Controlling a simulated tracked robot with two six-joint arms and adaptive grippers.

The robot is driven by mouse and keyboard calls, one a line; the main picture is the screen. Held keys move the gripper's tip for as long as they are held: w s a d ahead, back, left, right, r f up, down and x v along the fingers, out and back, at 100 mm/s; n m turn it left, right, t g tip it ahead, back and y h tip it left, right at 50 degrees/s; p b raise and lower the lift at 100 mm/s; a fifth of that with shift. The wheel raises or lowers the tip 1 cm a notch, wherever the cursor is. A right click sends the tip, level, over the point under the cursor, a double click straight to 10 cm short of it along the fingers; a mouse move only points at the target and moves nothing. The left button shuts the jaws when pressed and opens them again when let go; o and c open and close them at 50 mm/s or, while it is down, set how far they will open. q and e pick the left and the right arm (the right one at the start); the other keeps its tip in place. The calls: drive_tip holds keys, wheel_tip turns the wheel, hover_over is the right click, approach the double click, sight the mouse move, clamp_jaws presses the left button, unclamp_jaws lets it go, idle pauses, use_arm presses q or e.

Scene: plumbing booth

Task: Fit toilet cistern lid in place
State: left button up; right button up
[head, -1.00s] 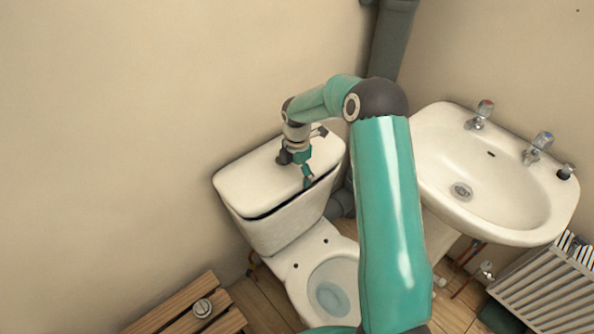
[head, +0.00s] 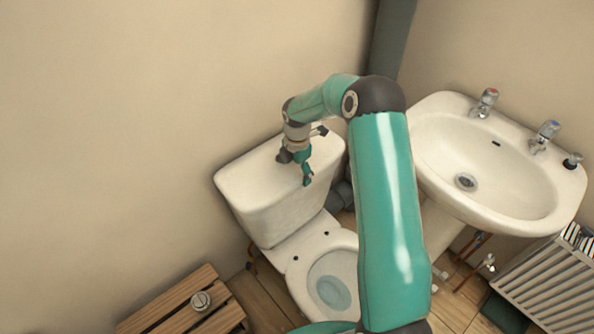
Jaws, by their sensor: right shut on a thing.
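The white cistern lid (head: 258,172) lies on top of the cistern (head: 280,217) behind the toilet bowl, in the middle of the head view. No dark gap shows along the front edge, and the lid looks level with the cistern's rim. My right gripper (head: 307,180) is shut on the lid at its front edge, towards the right end. Its wrist hides part of the lid's top, and the back edge is hard to see. My left gripper is not in view.
The toilet bowl (head: 331,284) is open in front of the cistern. A wooden slatted surface (head: 170,318) bearing a small metal piece (head: 201,301) is at the lower left. A wall runs close behind.

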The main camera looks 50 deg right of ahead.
idle(0.4)
drive_tip(key=o, duration=1.6)
drive_tip(key=shift+o, duration=0.4)
drive_tip(key=shift+s+a+f, duration=0.1)
drive_tip(key=shift+s+f, duration=0.05)
drive_tip(key=shift+f, duration=0.05)
wheel_tip(320, 180, up, 12)
drive_tip(key=shift+r, duration=0.15)
